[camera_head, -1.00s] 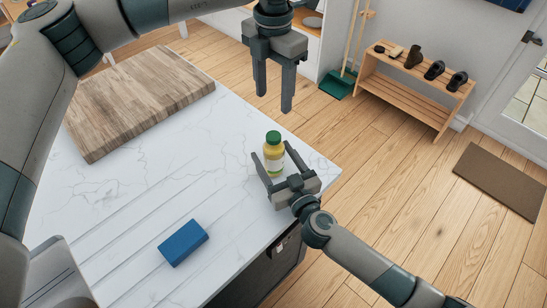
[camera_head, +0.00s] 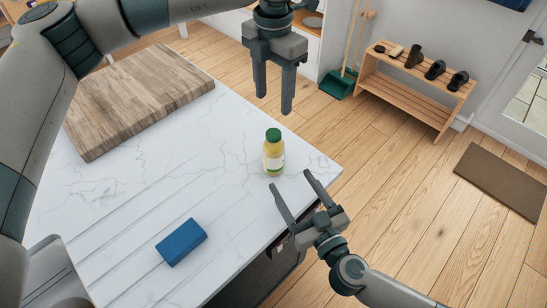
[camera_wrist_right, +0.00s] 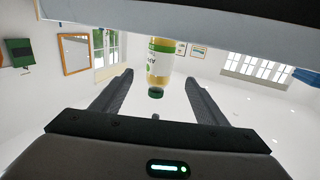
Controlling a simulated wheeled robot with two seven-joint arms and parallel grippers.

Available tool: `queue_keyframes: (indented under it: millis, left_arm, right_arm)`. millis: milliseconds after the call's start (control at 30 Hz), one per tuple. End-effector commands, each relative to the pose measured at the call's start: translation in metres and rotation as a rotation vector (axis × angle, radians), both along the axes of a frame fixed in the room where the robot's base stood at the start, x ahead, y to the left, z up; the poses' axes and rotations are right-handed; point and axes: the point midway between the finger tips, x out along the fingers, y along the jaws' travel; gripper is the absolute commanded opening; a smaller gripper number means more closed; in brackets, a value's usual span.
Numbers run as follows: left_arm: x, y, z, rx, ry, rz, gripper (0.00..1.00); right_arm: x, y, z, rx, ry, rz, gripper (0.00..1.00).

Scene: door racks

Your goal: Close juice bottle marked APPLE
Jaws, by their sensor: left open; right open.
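The juice bottle (camera_head: 273,158) stands upright near the right edge of the white counter. It has yellowish juice, a pale label and a green cap (camera_head: 273,135) on its top; how tight the cap is I cannot tell. My left gripper (camera_head: 273,103) is open and empty, pointing down above and behind the bottle in the picture. My right gripper (camera_head: 290,180) is open and empty, just in front of the bottle at the counter edge. In the right wrist view the bottle (camera_wrist_right: 160,62) appears upside down between the fingers, its label lettering only partly readable.
A blue block (camera_head: 181,242) lies on the marble counter (camera_head: 150,180) at the front. A wooden board (camera_head: 140,95) lies at the back left. The counter around the bottle is clear. A shoe rack (camera_head: 415,85) and a brown mat (camera_head: 503,180) are on the floor beyond.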

Motion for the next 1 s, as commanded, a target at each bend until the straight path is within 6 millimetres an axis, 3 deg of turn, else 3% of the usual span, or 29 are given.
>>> queue_keyframes:
  millis: [100, 333, 1000]
  left_arm:
    - [0.000, 0.000, -0.006, 0.000, 0.000, 0.000, 0.52]
    - [0.000, 0.000, -0.011, 0.000, 0.000, 0.000, 0.52]
    - [0.000, 0.000, -0.011, 0.000, 0.000, 0.000, 0.52]
  right_arm:
    - [-0.022, -0.010, -0.003, -0.001, 0.002, 0.002, 0.67]
    - [-0.046, -0.022, -0.002, -0.001, 0.000, 0.000, 0.67]
    - [-0.052, -0.025, 0.000, 0.000, 0.000, 0.000, 0.67]
